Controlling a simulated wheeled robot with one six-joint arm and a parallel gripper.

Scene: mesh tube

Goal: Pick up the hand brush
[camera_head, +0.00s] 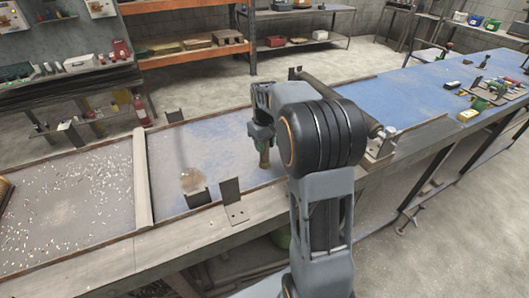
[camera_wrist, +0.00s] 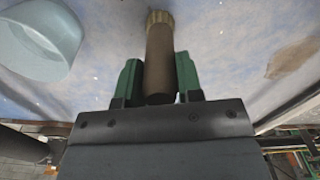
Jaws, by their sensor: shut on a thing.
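The hand brush is a dark brown round rod with a tan end (camera_wrist: 159,55). In the wrist view it sits between the two green fingers of my gripper (camera_wrist: 158,78), which are shut on it, and its tan end points away from the gripper. In the head view my gripper (camera_head: 262,135) is over the blue worktop, and the brush's tan lower part (camera_head: 265,158) hangs down below it. The upper end of the brush is hidden by the gripper. I cannot tell whether its lower end touches the worktop.
The long bench has a worn blue worktop (camera_head: 218,143) with a raised rim. An upright dark bracket (camera_head: 231,195) stands at the front edge. A brownish patch or thing (camera_head: 192,180) lies to the left. A pale bluish rounded object (camera_wrist: 38,40) shows in the wrist view.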

